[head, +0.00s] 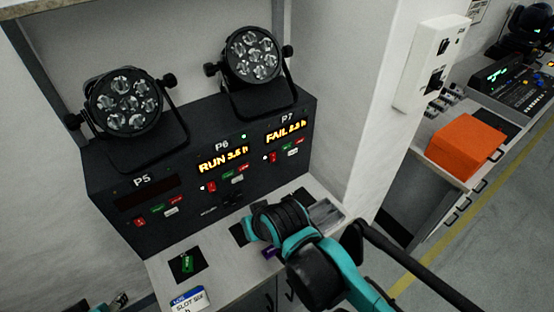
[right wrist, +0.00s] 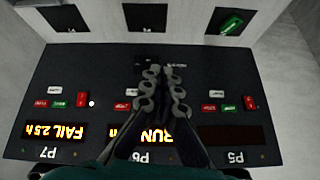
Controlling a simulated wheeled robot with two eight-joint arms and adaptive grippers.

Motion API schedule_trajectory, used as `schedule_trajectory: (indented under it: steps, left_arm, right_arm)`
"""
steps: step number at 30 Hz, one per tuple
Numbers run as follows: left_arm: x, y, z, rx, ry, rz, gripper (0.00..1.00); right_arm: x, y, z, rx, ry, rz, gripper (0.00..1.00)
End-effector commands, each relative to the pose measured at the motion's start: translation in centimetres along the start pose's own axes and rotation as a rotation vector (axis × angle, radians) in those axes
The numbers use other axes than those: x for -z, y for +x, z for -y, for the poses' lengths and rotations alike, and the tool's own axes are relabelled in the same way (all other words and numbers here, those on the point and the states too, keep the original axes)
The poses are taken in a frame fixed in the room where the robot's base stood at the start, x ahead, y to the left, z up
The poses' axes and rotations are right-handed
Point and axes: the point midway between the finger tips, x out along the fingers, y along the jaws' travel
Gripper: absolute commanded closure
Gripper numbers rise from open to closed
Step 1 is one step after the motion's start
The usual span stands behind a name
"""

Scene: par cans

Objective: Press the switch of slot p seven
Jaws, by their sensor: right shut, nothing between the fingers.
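Slot P7 is the right-hand bay of the dark panel (head: 110,210), with a lit display (head: 286,132) reading FAIL and a par can (head: 252,56) above it. Its red switch (head: 272,157) has a small white light beside it. In the right wrist view the panel appears upside down, with the P7 switch (right wrist: 82,99) at left. My right gripper (right wrist: 160,70) is shut and empty, in front of the P6 bay and to the side of the P7 switch. Dark and teal parts at the bottom left edge of the head view seem to be my left arm; its fingers are unclear.
P6 has a lit RUN display (head: 222,160) and a red switch (head: 211,187). P5 has a dark display (head: 148,192) and a red switch (head: 140,222). A green-labelled item (head: 187,263) lies on the counter. An orange box (head: 466,146) stands on the bench at right.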

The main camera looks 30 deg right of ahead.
Motion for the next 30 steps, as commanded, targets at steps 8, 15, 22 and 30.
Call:
schedule_trajectory:
  steps: [8, 15, 22, 30]
  left_arm:
    - [0.3, -0.4, 0.0, 0.000, 0.000, 0.000, 0.51]
    - [0.5, -0.7, 0.0, 0.000, 0.000, 0.000, 0.51]
    - [0.7, -1.0, 0.0, 0.000, 0.000, 0.000, 0.51]
    - [0.9, -1.2, 0.0, 0.000, 0.000, 0.000, 0.51]
  right_arm:
    - [4.2, 0.2, -4.1, -0.019, 0.831, 0.016, 1.00]
    - [7.7, 0.5, -8.9, -0.021, 1.625, 0.012, 1.00]
    - [10.4, 0.6, -14.3, 0.002, 2.351, 0.002, 1.00]
    - [11.9, 0.6, -18.7, 0.041, 2.866, 0.003, 1.00]
